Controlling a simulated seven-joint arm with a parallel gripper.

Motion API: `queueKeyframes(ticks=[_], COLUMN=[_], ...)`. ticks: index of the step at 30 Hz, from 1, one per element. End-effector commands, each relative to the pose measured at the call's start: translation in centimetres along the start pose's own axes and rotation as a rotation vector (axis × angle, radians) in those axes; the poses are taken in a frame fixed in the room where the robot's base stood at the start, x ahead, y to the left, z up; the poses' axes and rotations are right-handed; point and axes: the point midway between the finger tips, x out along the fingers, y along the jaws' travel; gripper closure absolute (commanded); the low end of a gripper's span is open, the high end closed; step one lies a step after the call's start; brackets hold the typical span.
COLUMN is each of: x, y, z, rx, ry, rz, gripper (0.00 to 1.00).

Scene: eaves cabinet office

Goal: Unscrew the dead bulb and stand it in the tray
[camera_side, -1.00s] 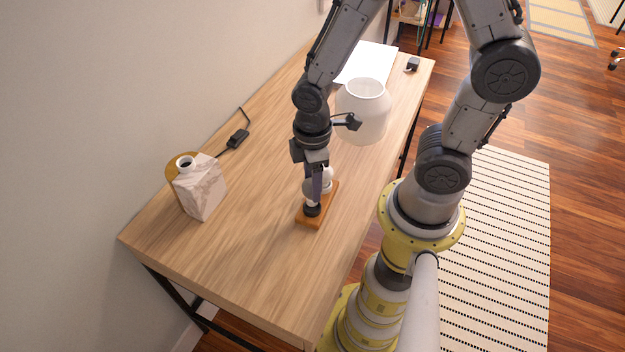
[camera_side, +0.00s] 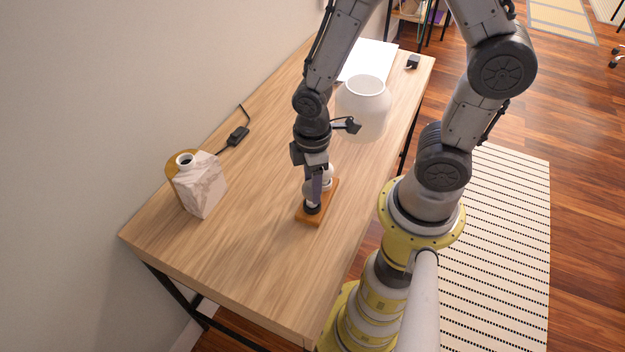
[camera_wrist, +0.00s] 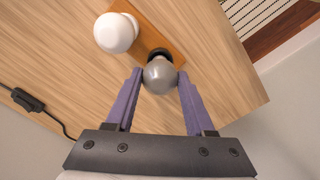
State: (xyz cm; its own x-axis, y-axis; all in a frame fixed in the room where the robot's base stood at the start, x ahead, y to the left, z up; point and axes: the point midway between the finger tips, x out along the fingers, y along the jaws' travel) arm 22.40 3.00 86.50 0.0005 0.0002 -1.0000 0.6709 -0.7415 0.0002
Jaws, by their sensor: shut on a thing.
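A grey bulb (camera_wrist: 159,77) sits at the black socket (camera_wrist: 160,54) on a narrow orange-brown wooden base (camera_side: 329,200). My gripper (camera_wrist: 160,80) is shut on this bulb, one purple finger on each side. In the side view my gripper (camera_side: 313,187) points down over the base, and its fingers partly hide the grey bulb (camera_side: 308,188). A white bulb (camera_wrist: 116,33) stands beside the grey one, toward the other end of the base; it also shows in the side view (camera_side: 328,176). I cannot tell whether the wooden base is the tray.
A large white shade (camera_side: 362,108) stands behind the base, close to my wrist. A marbled vase (camera_side: 201,186) is at the left. A small black box with a cord (camera_side: 238,136) lies near the wall. The desk (camera_side: 235,270) is clear in front.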

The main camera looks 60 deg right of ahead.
Motion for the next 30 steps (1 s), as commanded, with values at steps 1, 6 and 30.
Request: queueKeyframes(ticks=[1,6,30], x=[0.1,0.5,1.2], y=[0.0,0.0,0.0], z=[0.0,0.0,0.0], rx=[0.000,0.000,0.000], ry=[-0.001,-0.001,0.000], rz=[0.000,-0.001,0.000], gripper=[1.00,1.00,0.11])
